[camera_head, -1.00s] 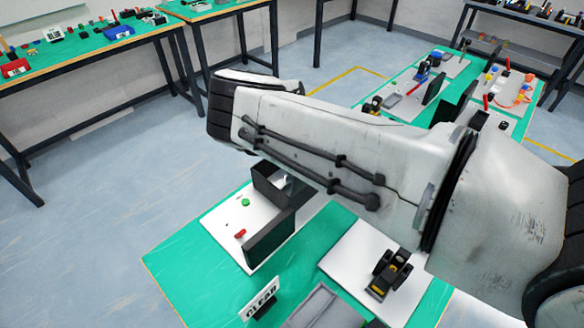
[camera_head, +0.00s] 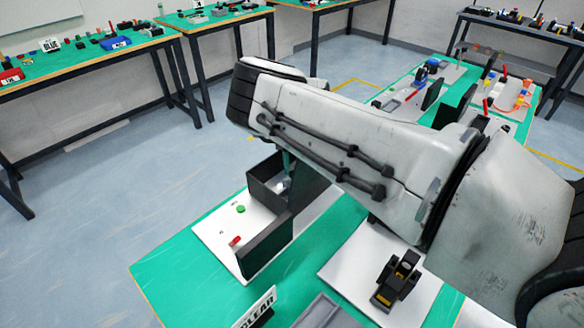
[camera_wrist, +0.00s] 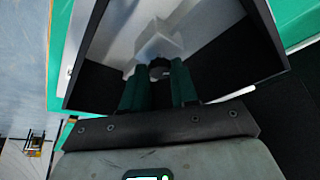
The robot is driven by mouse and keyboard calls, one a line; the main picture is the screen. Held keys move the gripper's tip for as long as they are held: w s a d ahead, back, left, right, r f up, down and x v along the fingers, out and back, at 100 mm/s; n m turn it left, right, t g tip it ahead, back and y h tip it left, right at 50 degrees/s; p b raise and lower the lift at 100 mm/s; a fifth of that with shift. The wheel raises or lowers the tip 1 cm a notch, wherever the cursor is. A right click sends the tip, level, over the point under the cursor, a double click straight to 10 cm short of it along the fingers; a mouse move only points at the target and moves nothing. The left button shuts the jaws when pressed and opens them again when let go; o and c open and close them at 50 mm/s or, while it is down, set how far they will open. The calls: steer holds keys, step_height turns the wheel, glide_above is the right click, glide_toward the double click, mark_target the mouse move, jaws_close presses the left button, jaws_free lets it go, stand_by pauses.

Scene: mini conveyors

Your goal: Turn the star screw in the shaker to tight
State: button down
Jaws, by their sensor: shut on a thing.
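The shaker is a white base plate with black walls (camera_head: 266,246), left of centre in the head view. In the wrist view its black walls (camera_wrist: 96,88) surround a white block (camera_wrist: 155,40). A small dark round knob, apparently the star screw (camera_wrist: 159,70), sits in front of that block. My gripper (camera_wrist: 158,74) reaches inside the walls, its two green fingers on either side of the knob and shut on it. The screw's far side is hidden. In the head view my arm hides most of the gripper; a bit of finger (camera_head: 287,168) shows.
A green button (camera_head: 240,208) and a red part (camera_head: 235,241) are on the shaker's plate. A black device (camera_head: 397,278) stands on another white plate to the right. A "CLEAR" sign (camera_head: 256,308) and grey tray (camera_head: 325,313) are in front. Other tables stand behind.

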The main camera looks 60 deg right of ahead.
steer(key=m+t, duration=0.1)
steer(key=m, duration=0.1)
steer(key=m+t, duration=0.1)
steer(key=m, duration=0.2)
steer(key=shift+s+d+m+y+b, duration=0.1)
steer(key=shift+s+m+y+b, duration=0.1)
steer(key=shift+m+y+b, duration=0.15)
stand_by(0.5)
steer(key=c, duration=0.9)
jaws_free()
steer(key=shift+o, duration=0.2)
steer(key=b+v, duration=0.1)
steer(key=v, duration=0.9)
steer(key=shift+s+d+r+b, duration=0.15)
steer(key=shift+d+r+b, duration=0.05)
steer(key=shift+r+b, duration=0.2)
